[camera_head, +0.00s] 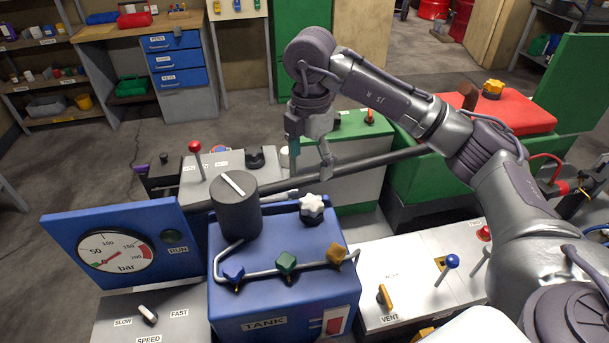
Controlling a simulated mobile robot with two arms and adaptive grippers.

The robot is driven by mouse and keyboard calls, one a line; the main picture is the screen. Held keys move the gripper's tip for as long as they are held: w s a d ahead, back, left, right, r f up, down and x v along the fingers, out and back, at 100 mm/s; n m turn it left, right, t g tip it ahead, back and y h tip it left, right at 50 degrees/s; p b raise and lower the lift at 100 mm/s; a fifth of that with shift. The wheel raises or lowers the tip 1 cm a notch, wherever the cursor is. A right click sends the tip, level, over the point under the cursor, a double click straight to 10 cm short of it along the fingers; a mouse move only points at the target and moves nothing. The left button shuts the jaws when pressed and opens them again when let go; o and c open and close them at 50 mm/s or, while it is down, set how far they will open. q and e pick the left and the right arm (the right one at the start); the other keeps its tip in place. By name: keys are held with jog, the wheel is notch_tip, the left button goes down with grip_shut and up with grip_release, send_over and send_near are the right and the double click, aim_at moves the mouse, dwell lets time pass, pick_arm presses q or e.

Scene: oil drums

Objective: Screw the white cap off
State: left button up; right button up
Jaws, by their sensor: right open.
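The white cap (312,207) is a star-shaped knob on the top rear right of the blue tank (262,290). It sits upright on the tank. My right arm comes in from the right and bends down at the wrist. My right gripper (312,168) is open, above and behind the cap in the picture, and apart from it. No object shows between its fingers. My left gripper is not in view.
A dark cylinder (236,212) stands beside the cap, with a grey pipe running behind. Blue, green and yellow valve knobs (287,262) line the tank's front. A pressure gauge panel (113,250) is at left.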

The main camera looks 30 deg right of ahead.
aim_at(311, 203)
jog(key=f, duration=0.1)
jog(key=s+f+p, duration=0.1)
jog(key=shift+s+f, duration=0.1)
jog(key=shift+f, duration=0.25)
notch_tip(311, 203, down, 2)
jog(key=f, duration=0.2)
jog(key=f+p, duration=0.1)
jog(key=f, duration=0.1)
jog(key=f+p, duration=0.1)
jog(key=f, duration=0.1)
jog(key=shift+w, duration=0.4)
jog(key=shift+f, duration=0.8)
jog(key=c, duration=1.2)
jog(key=n, duration=0.1)
jog(key=n+b, duration=0.1)
jog(key=n, duration=0.1)
jog(key=shift+f+b, duration=0.25)
jog(key=shift+b, duration=0.05)
jog(key=shift+c, duration=0.2)
jog(key=n+b, duration=0.1)
jog(key=n, duration=0.1)
jog(key=shift+s+r+n, duration=0.1)
jog(key=shift+n, duration=0.2)
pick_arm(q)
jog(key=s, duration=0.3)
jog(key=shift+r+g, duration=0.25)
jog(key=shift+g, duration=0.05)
pick_arm(e)
jog(key=shift+r+n, duration=0.15)
jog(key=shift+n, duration=0.25)
